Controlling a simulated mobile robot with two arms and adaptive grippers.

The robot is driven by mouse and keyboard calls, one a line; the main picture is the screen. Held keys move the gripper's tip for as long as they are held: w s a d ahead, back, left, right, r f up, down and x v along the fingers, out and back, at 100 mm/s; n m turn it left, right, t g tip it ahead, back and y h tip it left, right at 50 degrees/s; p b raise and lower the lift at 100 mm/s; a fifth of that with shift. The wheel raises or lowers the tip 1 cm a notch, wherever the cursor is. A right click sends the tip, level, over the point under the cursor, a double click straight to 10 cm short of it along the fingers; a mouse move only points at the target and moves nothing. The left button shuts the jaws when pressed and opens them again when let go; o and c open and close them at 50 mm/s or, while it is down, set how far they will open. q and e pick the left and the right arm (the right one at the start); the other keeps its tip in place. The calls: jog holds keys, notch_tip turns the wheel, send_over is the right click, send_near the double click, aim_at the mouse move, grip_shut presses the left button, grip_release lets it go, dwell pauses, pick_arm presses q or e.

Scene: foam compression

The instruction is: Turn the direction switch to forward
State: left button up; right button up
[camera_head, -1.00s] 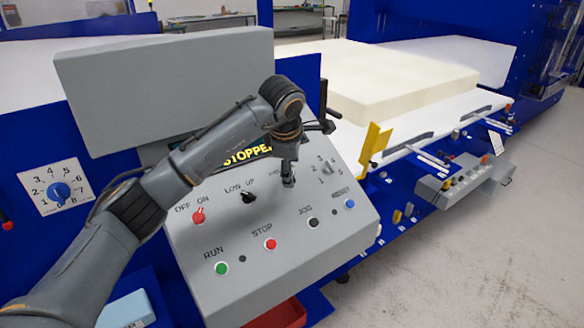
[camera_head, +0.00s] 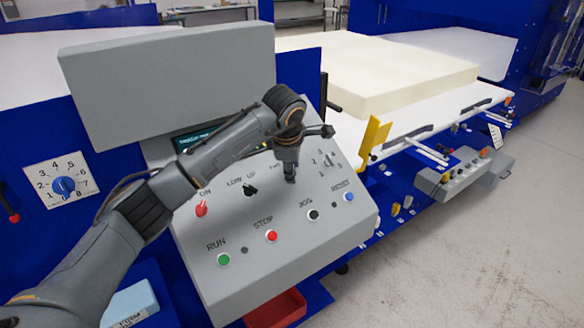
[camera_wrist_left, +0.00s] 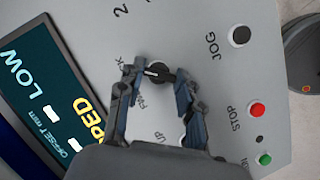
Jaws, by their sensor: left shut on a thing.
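The direction switch (camera_wrist_left: 161,73) is a small black knob with a white pointer line, seen in the left wrist view on the grey control panel (camera_head: 310,250). Its pointer faces left in that view, between two partly covered labels, one ending in K and one starting with F. My left gripper (camera_wrist_left: 157,75) has a finger on each side of the knob and is shut on it. In the head view my left gripper (camera_head: 290,178) reaches down to the panel and hides the switch. My right gripper is not in view.
The red STOP button (camera_head: 271,236), green RUN button (camera_head: 223,259), black JOG button (camera_head: 313,214) and blue RESET button (camera_head: 349,197) sit close by. The LOW/UP switch (camera_head: 250,190) is left of my gripper. A display (camera_wrist_left: 45,95) stands beside it.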

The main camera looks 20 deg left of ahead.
pick_arm(q)
jog(key=shift+f+n+b, duration=0.2)
jog(key=shift+n+b, duration=0.2)
jog(key=shift+b, duration=0.35)
jog(key=n+t+y+b, duration=0.1)
jog(key=n+b, duration=0.3)
jog(key=b, duration=0.2)
jog(key=n+t+y+b, duration=0.1)
jog(key=n+b, duration=0.3)
jog(key=b, duration=0.3)
jog(key=n+t+y+b, duration=0.1)
jog(key=n+b, duration=0.3)
jog(key=b, duration=0.2)
jog(key=shift+s+d+f+b, duration=0.25)
jog(key=shift+b, duration=0.05)
jog(key=shift+r+n+t+y+b, duration=0.15)
jog(key=shift+n+y+b, duration=0.15)
jog(key=shift+n+b, duration=0.5)
jog(key=shift+r+n+t+y+b, duration=0.15)
jog(key=shift+n+y+b, duration=0.15)
jog(key=shift+n+b, duration=0.5)
jog(key=shift+f, duration=0.1)
jog(key=o, duration=1.1)
jog(key=shift+o, duration=0.2)
jog(key=v, duration=1.2)
